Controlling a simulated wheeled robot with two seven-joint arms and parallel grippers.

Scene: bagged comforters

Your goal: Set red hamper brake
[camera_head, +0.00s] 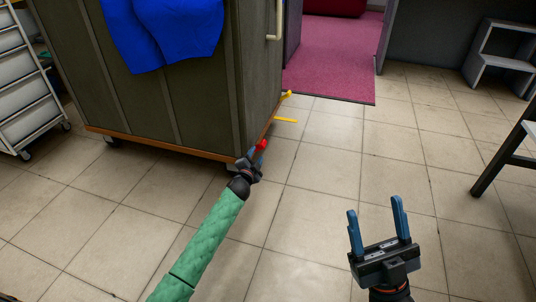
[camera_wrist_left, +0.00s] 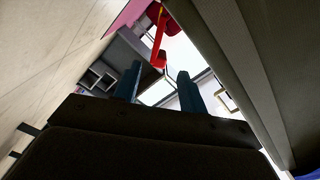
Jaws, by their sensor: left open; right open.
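A large dark grey hamper (camera_head: 205,100) with a brown-orange base rim stands at the upper left in the head view. A small red brake lever (camera_head: 262,144) shows low at its near right corner. The red lever also shows in the left wrist view (camera_wrist_left: 158,40), just beyond my fingertips and roughly between them. My left gripper (camera_head: 256,157) is open, low beside that corner; whether it touches the lever cannot be told. My right gripper (camera_head: 374,205) is open and empty above the floor, to the right and away from the hamper.
Blue cloth (camera_head: 165,35) hangs over the hamper. Two yellow pieces (camera_head: 286,120) stick out past its right side. A wheeled drawer rack (camera_head: 25,90) stands left, a grey step stool (camera_head: 497,60) far right, a dark-legged piece (camera_head: 505,155) at right. The tiled floor (camera_head: 330,180) between is clear.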

